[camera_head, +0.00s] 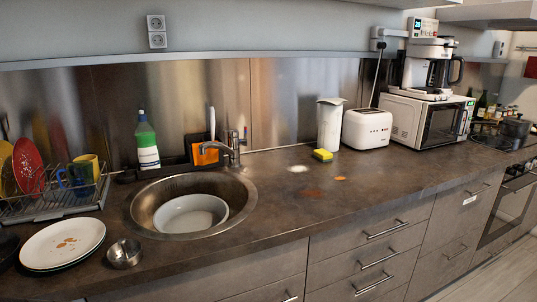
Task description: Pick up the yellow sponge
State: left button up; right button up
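The yellow sponge (322,155) lies on the dark countertop (385,178), with a darker green layer at its bottom. It sits in front of a white canister (329,125) and to the left of the white toaster (367,129). Its top and front are unobstructed. Neither of my grippers shows in the head view.
A round sink (244,192) holding a white bowl (191,213) is left of the sponge, with a faucet (234,147) behind it. White and orange stains lie just in front of the sponge. Plates (62,243) and a metal cup (124,254) stand at the left front.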

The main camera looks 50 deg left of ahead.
aim_at(323, 156)
jog(key=u, duration=1.2)
